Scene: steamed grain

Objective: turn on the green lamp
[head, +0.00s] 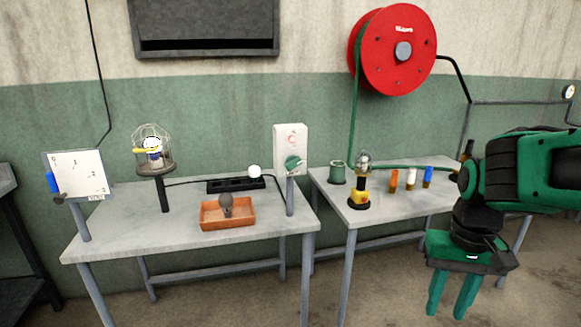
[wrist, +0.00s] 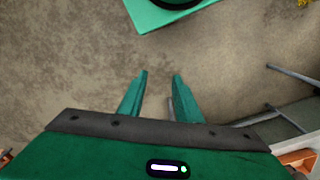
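My gripper (head: 452,303) hangs at the right, in front of the right table, fingers down, apart and empty. Its parted fingers also show in the wrist view (wrist: 160,76) above bare floor. No lamp glowing green shows. A wire-caged lamp (head: 153,146) with a white bulb and a yellow part stands on a post on the left table. A white box (head: 291,142) on a post at that table's right end carries a green knob (head: 293,163). A small glassy fitting (head: 363,161) stands above a yellow-and-black base (head: 359,199) on the right table. My gripper is far from all of these.
The left table (head: 120,230) holds an orange tray (head: 213,222) with a dark bulb-like object, a black strip (head: 225,186) and a white ball. The right table has a green cup (head: 337,173) and small coloured cylinders. A red hose reel (head: 375,65) hangs above. Floor before the tables is clear.

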